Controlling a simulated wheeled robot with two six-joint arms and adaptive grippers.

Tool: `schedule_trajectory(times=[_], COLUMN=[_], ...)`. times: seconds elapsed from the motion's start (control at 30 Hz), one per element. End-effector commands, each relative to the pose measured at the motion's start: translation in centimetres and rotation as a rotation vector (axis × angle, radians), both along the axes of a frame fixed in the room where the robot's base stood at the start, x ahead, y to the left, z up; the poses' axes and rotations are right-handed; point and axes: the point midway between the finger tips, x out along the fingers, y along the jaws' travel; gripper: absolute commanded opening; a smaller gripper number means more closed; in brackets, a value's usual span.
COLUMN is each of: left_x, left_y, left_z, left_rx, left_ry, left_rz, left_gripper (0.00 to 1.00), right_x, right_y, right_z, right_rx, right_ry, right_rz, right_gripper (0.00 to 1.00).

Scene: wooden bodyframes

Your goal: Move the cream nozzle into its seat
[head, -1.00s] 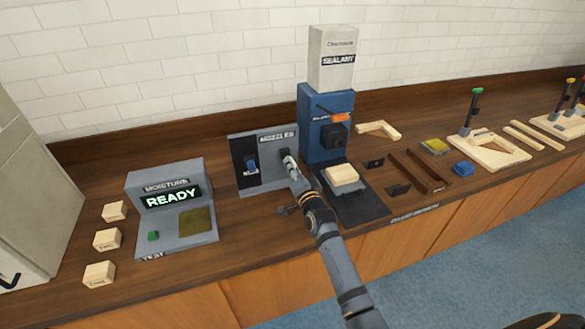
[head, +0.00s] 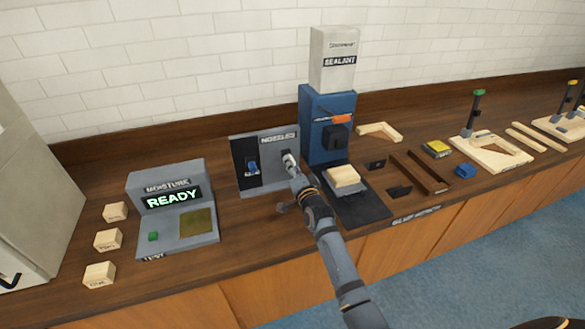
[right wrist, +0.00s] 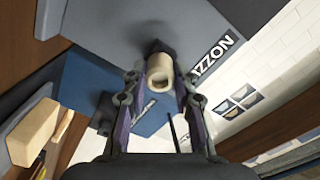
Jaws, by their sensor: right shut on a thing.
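The cream nozzle (right wrist: 160,75) sits between the fingers of my right gripper (right wrist: 158,88) in the right wrist view, its open round end toward the camera. The gripper is shut on it. Beyond the nozzle is a dark fitting on the grey panel; I cannot tell whether they touch. In the head view my right gripper (head: 289,161) is at the right part of the grey nozzles panel (head: 277,178) and mostly hides the nozzle. A blue nozzle (head: 252,166) is on the panel's dark left strip. My left gripper is not in view.
The blue sealant dispenser (head: 314,140) stands close right of the panel. A pale wooden block (head: 343,177) lies on the dark base before it. The moisture tester (head: 168,183) is at left, reading READY. Bench front between tester and arm is mostly clear.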

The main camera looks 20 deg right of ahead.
Motion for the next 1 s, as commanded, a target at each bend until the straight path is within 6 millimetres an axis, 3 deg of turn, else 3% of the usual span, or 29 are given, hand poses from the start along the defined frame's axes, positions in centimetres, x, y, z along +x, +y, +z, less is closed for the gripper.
schedule_trajectory(times=[0.33, 0.37, 0.57, 0.87, 1.0], left_x=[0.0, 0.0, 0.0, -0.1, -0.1], left_y=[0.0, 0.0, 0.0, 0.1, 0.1], left_z=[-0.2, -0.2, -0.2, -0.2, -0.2], left_rx=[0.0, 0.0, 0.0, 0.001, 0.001], left_ry=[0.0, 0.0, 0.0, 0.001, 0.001], left_rz=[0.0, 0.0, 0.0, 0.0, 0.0], left_gripper=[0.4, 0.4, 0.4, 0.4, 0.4], right_x=[0.9, 0.9, 0.9, 0.7, -1.2], right_y=[0.0, 0.0, 0.0, 0.0, 0.0], right_z=[0.0, 0.0, 0.0, 0.0, -0.2], right_rx=[0.0, 0.0, 0.0, 0.0, 0.0], right_ry=[0.0, 0.0, 0.0, 0.0, 0.001], right_rz=[0.0, 0.0, 0.0, 0.0, -0.001], right_gripper=[0.0, 0.29, 0.54, 0.54, 0.54])
